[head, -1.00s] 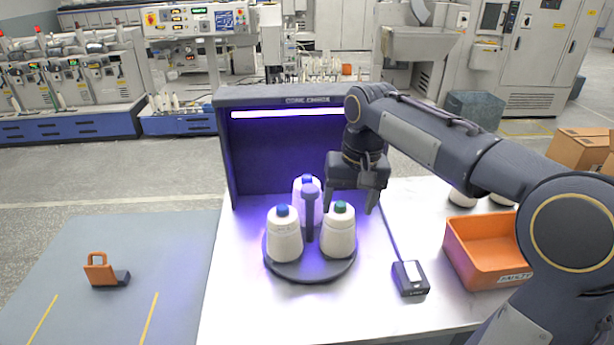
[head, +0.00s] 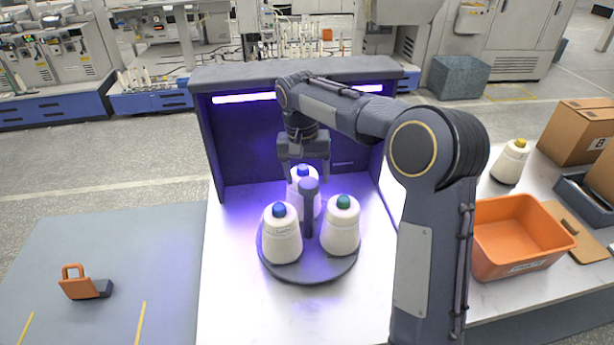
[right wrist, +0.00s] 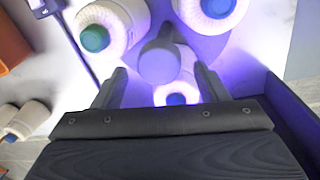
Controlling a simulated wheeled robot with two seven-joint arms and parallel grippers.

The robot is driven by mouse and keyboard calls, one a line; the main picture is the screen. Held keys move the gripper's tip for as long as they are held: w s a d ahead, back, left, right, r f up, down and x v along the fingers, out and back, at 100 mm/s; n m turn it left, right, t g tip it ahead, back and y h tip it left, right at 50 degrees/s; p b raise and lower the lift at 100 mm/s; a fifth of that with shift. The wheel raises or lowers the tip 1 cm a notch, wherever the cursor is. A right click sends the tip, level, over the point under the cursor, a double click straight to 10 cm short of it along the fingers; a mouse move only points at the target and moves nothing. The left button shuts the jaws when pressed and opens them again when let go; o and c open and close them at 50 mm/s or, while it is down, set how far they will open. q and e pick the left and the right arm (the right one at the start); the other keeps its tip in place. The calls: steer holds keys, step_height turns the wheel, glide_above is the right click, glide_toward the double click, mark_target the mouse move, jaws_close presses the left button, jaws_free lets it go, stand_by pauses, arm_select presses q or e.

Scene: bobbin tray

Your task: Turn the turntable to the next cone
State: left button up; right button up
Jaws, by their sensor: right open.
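The round dark turntable (head: 308,268) sits on the white table under a purple-lit hood and carries three white cones. The front left cone (head: 282,240) has a blue tip, the front right cone (head: 341,232) a green tip, and the back cone (head: 315,203) a blue tip. A dark post (head: 309,215) stands at the turntable's centre. My right gripper (head: 305,174) is open, pointing down at the back cone. In the right wrist view, the back cone's blue tip (right wrist: 176,99) and the post's top (right wrist: 160,65) show between the spread fingers. I cannot tell whether they touch.
An orange bin (head: 520,235), a yellow-tipped cone (head: 511,162) and cardboard boxes (head: 578,130) stand at right. An orange-handled object (head: 85,284) lies on the grey mat at left.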

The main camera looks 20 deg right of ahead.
steer(key=shift+d+f, duration=0.1)
steer(key=shift+f, duration=0.65)
steer(key=c, duration=1.4)
